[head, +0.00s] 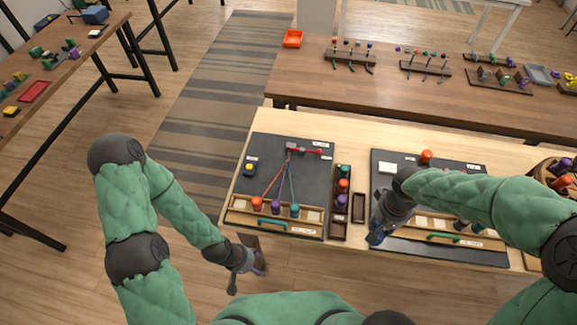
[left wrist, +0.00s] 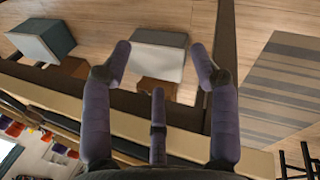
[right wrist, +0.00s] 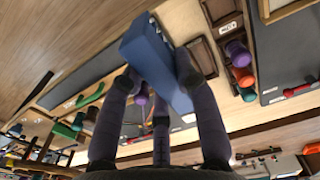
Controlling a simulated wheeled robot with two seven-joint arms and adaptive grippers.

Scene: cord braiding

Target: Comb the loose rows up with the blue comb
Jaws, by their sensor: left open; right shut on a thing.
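The blue comb (right wrist: 155,62) is a blue block clamped between the fingers of my right gripper (right wrist: 157,80) in the right wrist view. In the head view the comb (head: 375,238) shows at the front left edge of the right dark board (head: 385,160), under my right gripper (head: 382,226). My right arm covers much of that board, so any loose rows there are hidden. The left dark board (head: 262,150) carries red and teal cords (head: 274,184) spread from an anchor to bobbins. My left gripper (head: 247,272) is open and empty, in front of the table edge.
A narrow tray (head: 340,222) with several coloured bobbins stands between the boards. A small empty tray (head: 358,207) is beside it. A round basket of bobbins (head: 562,170) is at the right. The floor in front of the table's left part is free.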

